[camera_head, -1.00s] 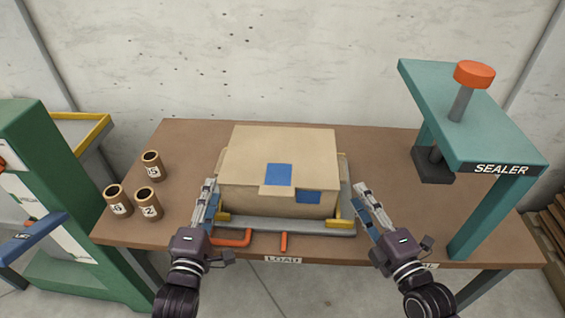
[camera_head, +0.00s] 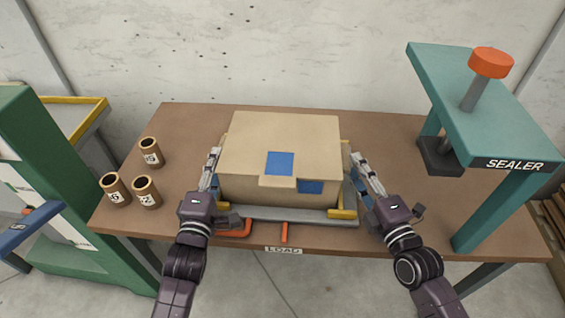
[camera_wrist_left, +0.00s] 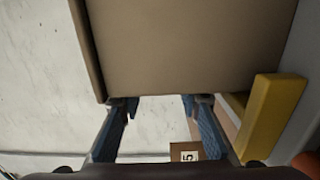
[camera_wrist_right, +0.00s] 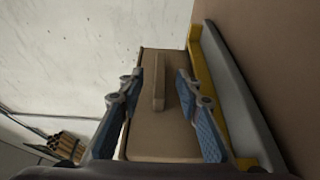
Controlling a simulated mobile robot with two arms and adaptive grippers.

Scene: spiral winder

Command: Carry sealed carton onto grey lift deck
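The tan sealed carton (camera_head: 270,145) with blue patches sits on a grey tray (camera_head: 285,215) with yellow guides, at the middle of the brown table. My left gripper (camera_head: 213,162) is at the carton's left side; in the left wrist view its fingers (camera_wrist_left: 157,103) are apart, with the carton (camera_wrist_left: 190,45) just beyond the tips. My right gripper (camera_head: 357,165) is at the right side; in the right wrist view its fingers (camera_wrist_right: 157,85) are apart around a raised strip on the carton (camera_wrist_right: 160,135). Contact cannot be told. A grey surface with a yellow rim (camera_head: 75,100), perhaps the lift deck, shows far left.
Several brown tubes (camera_head: 147,190) stand on the table's left. The teal sealer (camera_head: 480,110) stands at the right, with its post near the table's front edge. A green frame (camera_head: 40,150) stands left of the table. Orange stops (camera_head: 284,232) lie in front of the tray.

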